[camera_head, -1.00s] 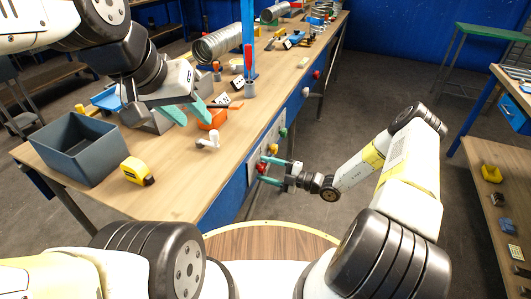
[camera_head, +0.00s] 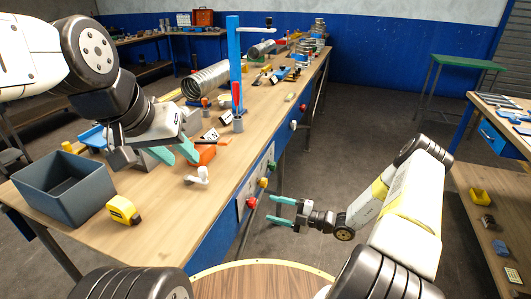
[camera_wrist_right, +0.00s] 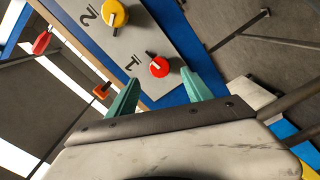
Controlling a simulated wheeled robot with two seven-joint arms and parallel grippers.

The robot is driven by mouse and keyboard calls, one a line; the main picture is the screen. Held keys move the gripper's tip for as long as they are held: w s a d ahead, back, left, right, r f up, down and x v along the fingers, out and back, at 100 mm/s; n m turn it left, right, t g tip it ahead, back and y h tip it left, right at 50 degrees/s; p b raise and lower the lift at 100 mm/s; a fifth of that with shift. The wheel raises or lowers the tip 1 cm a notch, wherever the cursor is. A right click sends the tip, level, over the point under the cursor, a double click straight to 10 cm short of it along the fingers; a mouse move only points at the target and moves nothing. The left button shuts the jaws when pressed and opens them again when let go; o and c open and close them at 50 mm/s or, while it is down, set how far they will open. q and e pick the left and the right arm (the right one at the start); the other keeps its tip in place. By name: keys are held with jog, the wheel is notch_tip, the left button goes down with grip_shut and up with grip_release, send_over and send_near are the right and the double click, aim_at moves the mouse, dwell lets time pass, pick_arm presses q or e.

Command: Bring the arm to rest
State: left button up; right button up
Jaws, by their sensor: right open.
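My right gripper (camera_head: 272,208) is open and empty, off the blue side of the workbench. Its teal fingertips are just to the right of and below a red knob (camera_head: 251,203), apart from it. In the right wrist view the open fingers (camera_wrist_right: 160,92) point toward the red knob (camera_wrist_right: 159,67) marked 1, with nothing between them. A yellow knob (camera_wrist_right: 115,14) marked 2 is beside it on the grey panel (camera_wrist_right: 158,36). My left gripper (camera_head: 174,154) is open above the workbench (camera_head: 165,228), near an orange bin (camera_head: 204,154); no held thing shows.
A grey-blue open box (camera_head: 85,200) and a yellow tape measure (camera_head: 123,210) are at the bench's near left. A white pipe fitting (camera_head: 198,176) lies near the orange bin. A blue post (camera_head: 235,65) stands farther back. Open floor (camera_head: 330,165) lies right of the bench.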

jog(key=s+r+n+g+h, duration=0.3)
jog(key=s+r+n+g, duration=0.1)
jog(key=r+n, duration=0.8)
jog(key=s+r+n+g+h, duration=0.45)
jog(key=r+n, duration=0.55)
jog(key=n, duration=0.3)
jog(key=s+d+r+n+t+h, duration=0.3)
jog(key=s+r+n+t, duration=0.1)
jog(key=s+r+n, duration=0.3)
jog(key=s+d+r+n+t+h, duration=0.3)
jog(key=s+r+n, duration=0.5)
jog(key=r+n, duration=0.3)
jog(key=shift+d+n+t+h, duration=0.4)
jog(key=shift+d+n, duration=0.25)
jog(key=shift+n, duration=1.05)
jog(key=shift+w, duration=0.15)
